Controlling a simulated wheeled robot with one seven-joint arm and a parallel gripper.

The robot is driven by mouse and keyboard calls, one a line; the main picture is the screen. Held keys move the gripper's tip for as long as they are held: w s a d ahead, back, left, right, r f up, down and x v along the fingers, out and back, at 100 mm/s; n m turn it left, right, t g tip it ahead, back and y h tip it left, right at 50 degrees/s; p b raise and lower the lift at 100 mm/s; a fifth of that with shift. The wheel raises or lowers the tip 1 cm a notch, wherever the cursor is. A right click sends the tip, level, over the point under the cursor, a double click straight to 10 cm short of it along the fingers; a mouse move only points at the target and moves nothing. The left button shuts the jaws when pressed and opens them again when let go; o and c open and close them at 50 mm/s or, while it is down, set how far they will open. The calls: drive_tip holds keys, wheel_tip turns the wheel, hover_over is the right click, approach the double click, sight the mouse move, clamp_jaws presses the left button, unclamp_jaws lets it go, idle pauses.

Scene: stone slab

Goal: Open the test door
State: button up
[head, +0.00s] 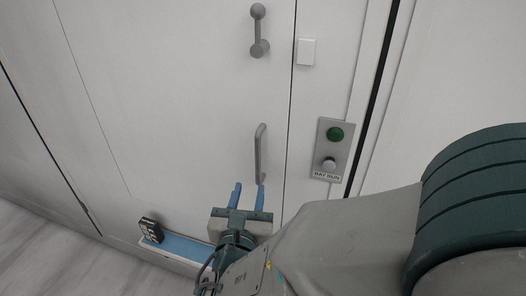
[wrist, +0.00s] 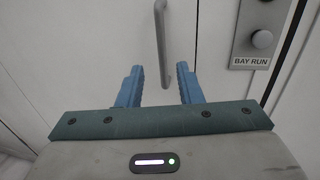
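The white door (head: 190,110) fills the middle of the head view, its right seam just beside the handle. A grey vertical bar handle (head: 258,153) is fixed near that edge; it also shows in the wrist view (wrist: 161,40). A grey lever with rounded ends (head: 257,32) is mounted higher up. The door looks shut. My gripper (head: 248,188) is open with blue fingers pointing at the door, at the handle's lower end. In the wrist view the handle's lower end appears between the fingertips (wrist: 160,75). I cannot tell whether they touch it.
A grey panel (head: 321,150) marked "BAY RUN", with a green button (head: 335,134) and a grey knob (head: 328,164), is right of the door seam. A small white plate (head: 306,52) sits above it. A blue-topped ledge (head: 185,247) with a dark box (head: 150,230) is low left.

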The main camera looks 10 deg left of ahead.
sight(257, 156)
drive_tip(key=w+p, duration=0.1)
drive_tip(key=w, duration=0.3)
drive_tip(key=w+a+p, duration=0.1)
drive_tip(key=w, duration=0.4)
drive_tip(key=w+p, duration=0.1)
drive_tip(key=w, duration=0.3)
drive_tip(key=shift+w+a, duration=0.25)
drive_tip(key=shift+w, duration=0.05)
clamp_jaws()
